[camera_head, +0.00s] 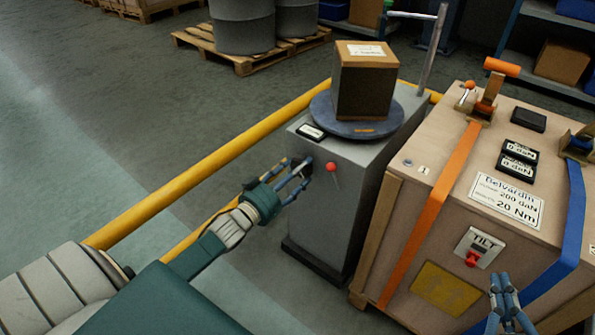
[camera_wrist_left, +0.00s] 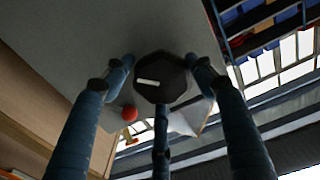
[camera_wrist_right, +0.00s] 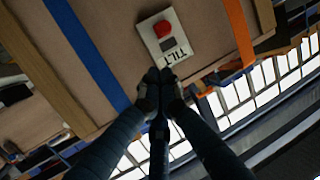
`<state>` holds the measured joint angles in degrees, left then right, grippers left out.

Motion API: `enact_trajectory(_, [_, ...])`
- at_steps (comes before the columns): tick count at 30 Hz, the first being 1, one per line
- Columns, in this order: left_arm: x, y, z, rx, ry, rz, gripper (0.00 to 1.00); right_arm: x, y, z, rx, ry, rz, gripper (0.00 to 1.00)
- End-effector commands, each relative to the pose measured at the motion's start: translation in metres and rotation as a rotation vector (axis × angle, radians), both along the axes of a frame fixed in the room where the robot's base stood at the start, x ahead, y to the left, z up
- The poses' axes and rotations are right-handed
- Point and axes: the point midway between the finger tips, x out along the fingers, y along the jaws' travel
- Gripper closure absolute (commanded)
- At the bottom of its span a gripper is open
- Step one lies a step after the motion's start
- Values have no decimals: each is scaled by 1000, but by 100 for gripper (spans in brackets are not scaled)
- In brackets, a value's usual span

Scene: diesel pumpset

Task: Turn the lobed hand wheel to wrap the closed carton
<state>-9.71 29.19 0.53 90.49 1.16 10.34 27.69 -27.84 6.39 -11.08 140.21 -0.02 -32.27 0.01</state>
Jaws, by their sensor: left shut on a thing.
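The closed brown carton (camera_head: 362,92) with a white label stands upright on the round blue-grey turntable (camera_head: 330,118) on top of the grey machine cabinet (camera_head: 333,210). The dark lobed hand wheel (camera_head: 304,166) is on the cabinet's front face, partly hidden by my left fingers. My left gripper (camera_head: 297,172) is shut on it. In the left wrist view the wheel (camera_wrist_left: 162,78) has a light bar mark and sits between my fingers (camera_wrist_left: 160,85). My right gripper (camera_head: 505,288) has its fingertips together, with nothing between them, in front of the big crate; it also shows in the right wrist view (camera_wrist_right: 160,88).
A red ball-ended lever (camera_head: 331,167) is close right of the wheel. The strapped wooden crate (camera_head: 410,230) with a TILT plate (camera_head: 480,247) stands to the right. A yellow rail (camera_head: 210,165) runs behind the cabinet. Drums on a pallet (camera_head: 245,60) stand further back.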

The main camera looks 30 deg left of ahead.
Motion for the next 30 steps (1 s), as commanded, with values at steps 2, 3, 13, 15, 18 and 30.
enact_trajectory(2, [0, 1, -2, 4, 5, 3, 70, 0, 0, 0, -1, 3, 0, 100])
enact_trajectory(3, [0, 1, -2, 8, 4, 3, 70, 0, 0, -1, -2, 9, -1, 100])
enact_trajectory(13, [-1, 2, -1, 146, -3, 5, 71, -24, -13, -53, -60, 250, -15, 100])
enact_trajectory(15, [-1, 2, -1, 201, -7, 6, 71, -36, -18, -69, -79, 335, -22, 100])
enact_trajectory(18, [-1, 3, -1, 290, -13, 6, 72, -57, -27, -93, -109, 462, -31, 100])
enact_trajectory(30, [-1, 5, -4, 669, -38, 5, 72, -142, -56, -148, -194, 859, -59, 100])
